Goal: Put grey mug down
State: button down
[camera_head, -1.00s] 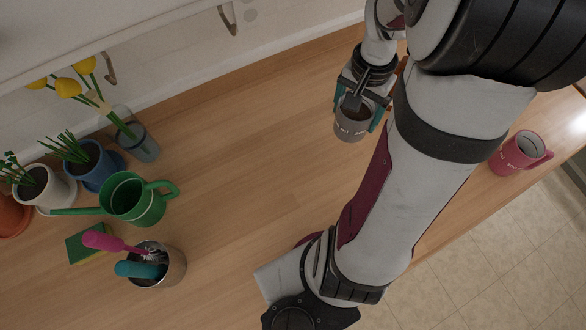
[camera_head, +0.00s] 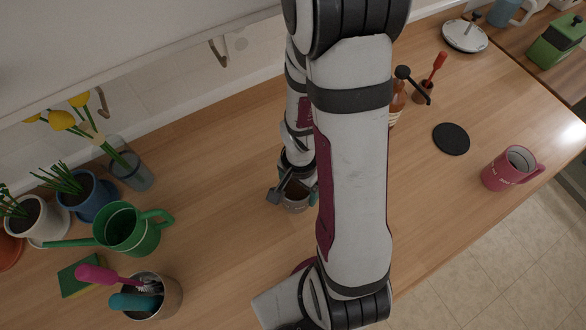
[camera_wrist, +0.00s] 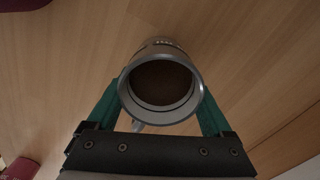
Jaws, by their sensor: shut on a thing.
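The grey mug (camera_head: 294,198) is in my gripper (camera_head: 293,190), over the middle of the wooden counter in the head view. My arm hides part of it. In the wrist view the mug (camera_wrist: 160,84) sits between the two teal fingers of my gripper (camera_wrist: 158,95), which are shut on its sides. Its round rim faces the camera and its inside looks dark brown. The mug looks roughly upright. I cannot tell whether its base touches the counter (camera_head: 220,240).
A pink mug (camera_head: 510,169) and a black round coaster (camera_head: 451,139) are on the right. A green watering can (camera_head: 130,232), a metal cup with brushes (camera_head: 168,297) and potted plants (camera_head: 88,195) are on the left. Bare counter lies left of the mug.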

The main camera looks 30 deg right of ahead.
aim_at(298, 196)
jog(key=shift+f, duration=0.15)
grip_release()
notch_tip(298, 196, up, 12)
jog(key=s+a+r+n, duration=0.4)
jog(key=a+r, duration=0.1)
jog(key=shift+a+y, duration=0.25)
jog(key=shift+y, duration=0.15)
jog(key=s+a+r+n, duration=0.2)
jog(key=s+a, duration=0.1)
jog(key=s+a+r+n+y, duration=0.1)
jog(key=s+n, duration=0.1)
jog(key=shift+s+a, duration=0.25)
jog(key=shift+a, duration=0.1)
jog(key=shift+c, duration=0.8)
